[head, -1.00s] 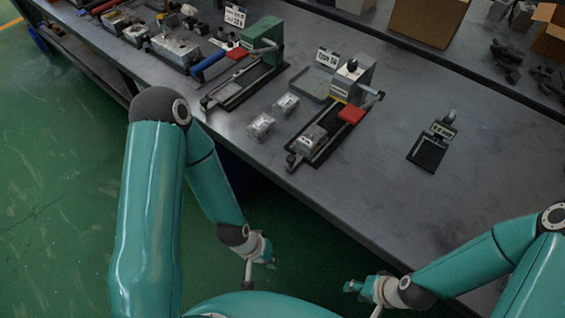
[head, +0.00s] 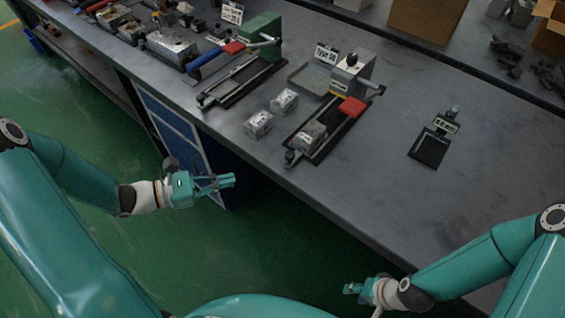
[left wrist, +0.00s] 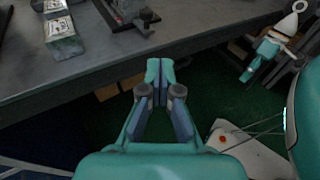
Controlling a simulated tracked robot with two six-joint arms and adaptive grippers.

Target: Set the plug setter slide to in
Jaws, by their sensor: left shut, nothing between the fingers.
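Two rail fixtures stand on the bench: a green-bodied one (head: 262,32) and a grey-bodied one (head: 350,68) by a "TYPE 50" sign (head: 326,54). No label readable here tells which is the plug setter. The grey one has a red pad (head: 352,107) and a small metal block (head: 311,135) on its dark rails, towards the front edge. My left gripper (head: 228,182) is shut and empty, in front of the bench and apart from it; its joined fingertips show in the left wrist view (left wrist: 160,72). My right gripper (head: 350,287) hangs before the bench; its opening is too small to judge.
A dark plate with a small stand (head: 432,148) lies to the right. The bench's front edge (head: 365,235) lies between my grippers and the fixtures. Bare bench top surrounds the dark plate.

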